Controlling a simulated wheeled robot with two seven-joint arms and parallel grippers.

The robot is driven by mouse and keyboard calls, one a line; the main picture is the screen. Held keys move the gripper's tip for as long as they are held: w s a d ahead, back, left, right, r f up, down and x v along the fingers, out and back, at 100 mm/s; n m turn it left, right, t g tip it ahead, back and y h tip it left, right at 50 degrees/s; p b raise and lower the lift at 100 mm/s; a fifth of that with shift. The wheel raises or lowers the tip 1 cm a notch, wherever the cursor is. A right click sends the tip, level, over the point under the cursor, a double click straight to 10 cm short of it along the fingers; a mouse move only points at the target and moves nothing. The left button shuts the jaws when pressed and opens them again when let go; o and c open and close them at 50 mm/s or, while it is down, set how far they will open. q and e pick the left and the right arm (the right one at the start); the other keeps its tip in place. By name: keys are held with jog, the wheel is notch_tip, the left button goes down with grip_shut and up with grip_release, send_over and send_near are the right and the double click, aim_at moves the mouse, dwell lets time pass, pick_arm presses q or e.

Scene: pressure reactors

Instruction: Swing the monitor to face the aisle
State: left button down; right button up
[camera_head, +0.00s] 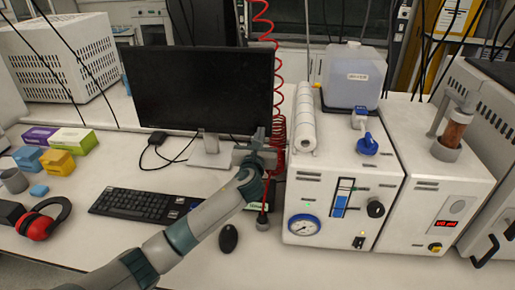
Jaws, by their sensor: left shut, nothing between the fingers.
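The black monitor (197,88) stands on a light stand on the white bench, left of the middle of the head view. Its dark screen is turned toward me. My left arm comes in from the lower left and reaches up to the monitor's lower right corner. My left gripper (262,137) is shut and holds nothing. It is at or just in front of the monitor's lower right edge; I cannot tell whether it touches. Part of the stand is hidden near my gripper. My right gripper is not in view.
A black keyboard (143,204) and a mouse (228,238) lie in front of the monitor. A coiled red hose (279,100) hangs just right of it. White instruments (340,190) fill the right side. Red ear defenders (42,222) and small boxes (73,141) lie at left.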

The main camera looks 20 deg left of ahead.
pick_arm(q)
jog(key=s+d+b, duration=0.1)
jog(key=s, duration=0.5)
jog(key=shift+s, duration=0.35)
